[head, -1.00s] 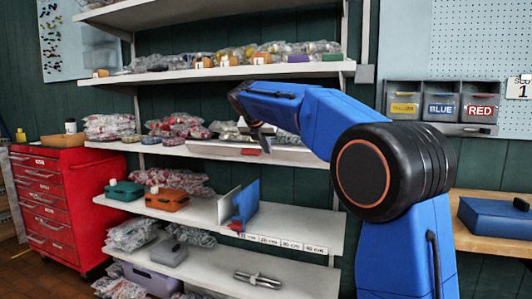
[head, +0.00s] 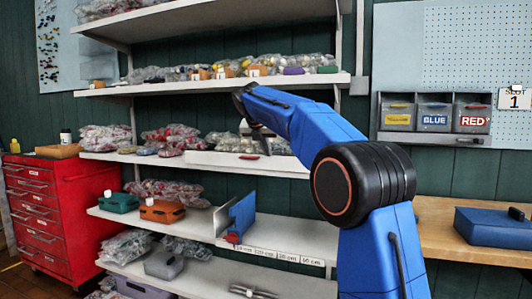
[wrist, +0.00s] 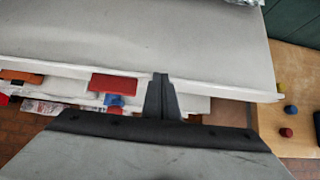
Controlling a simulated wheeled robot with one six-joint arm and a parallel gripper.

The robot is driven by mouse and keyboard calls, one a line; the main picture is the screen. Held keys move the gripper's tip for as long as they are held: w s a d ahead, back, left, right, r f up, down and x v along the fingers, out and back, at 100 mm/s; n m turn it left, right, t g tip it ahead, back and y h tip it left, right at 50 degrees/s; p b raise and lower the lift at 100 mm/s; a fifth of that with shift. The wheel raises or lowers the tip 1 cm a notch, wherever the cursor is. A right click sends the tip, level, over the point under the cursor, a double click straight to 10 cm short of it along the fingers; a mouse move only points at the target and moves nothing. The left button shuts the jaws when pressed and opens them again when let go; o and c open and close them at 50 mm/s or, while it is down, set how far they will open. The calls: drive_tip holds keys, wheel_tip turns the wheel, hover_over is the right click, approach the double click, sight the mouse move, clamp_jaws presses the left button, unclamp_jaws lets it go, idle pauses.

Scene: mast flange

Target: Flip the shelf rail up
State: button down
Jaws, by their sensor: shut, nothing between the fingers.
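The shelf rail (head: 230,163) is a white strip along the front of the middle shelf, with a red tab (head: 249,157) on it. In the wrist view the strip (wrist: 225,90) runs along the front edge of the pale shelf surface, and the red tab (wrist: 115,83) is left of my fingers. My gripper (head: 262,148) is at the rail, just right of the tab. In the wrist view my gripper (wrist: 160,78) is shut and empty, its tips overlapping the strip. I cannot tell whether they touch it.
The upper shelf (head: 200,86) with bagged parts is above my gripper. The lower shelf (head: 290,237) holds teal and orange boxes and a blue bookend (head: 240,215). A red tool cabinet (head: 60,210) stands left. A workbench (head: 435,235) with a blue case is right.

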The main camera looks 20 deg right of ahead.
drive_tip(key=shift+w, duration=0.1)
idle(0.6)
drive_tip(key=w+d+r+v, duration=0.1)
drive_tip(key=v, duration=1)
drive_tip(key=shift+a+r, duration=0.15)
drive_tip(key=shift+r, duration=0.3)
